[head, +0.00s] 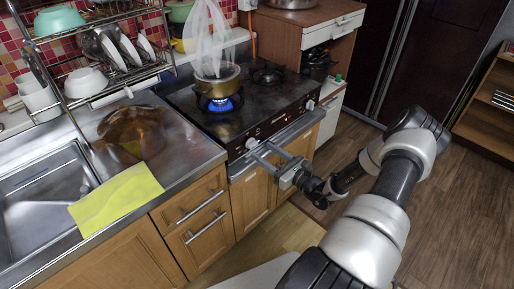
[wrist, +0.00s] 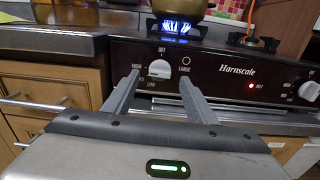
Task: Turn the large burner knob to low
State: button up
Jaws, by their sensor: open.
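The large burner knob (wrist: 160,68) is a white round knob on the black stove front, beside the word LARGE. Marks around it read OFF above, HIGH at the left and LOW below; I cannot tell clearly which mark it points at. It also shows in the head view (head: 252,143). My gripper (wrist: 160,78) is open, with one finger on each side of the knob in the wrist view and visible gaps to it. In the head view my gripper (head: 261,151) reaches the stove front near the knob; I cannot tell the remaining depth. Its jaws hold nothing.
A second white knob (wrist: 309,91) is at the right of the panel. A metal bar (head: 290,132) runs below the panel. The sink counter is at the left.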

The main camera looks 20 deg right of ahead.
aim_at(255, 145)
jog(key=shift+x, duration=2.35)
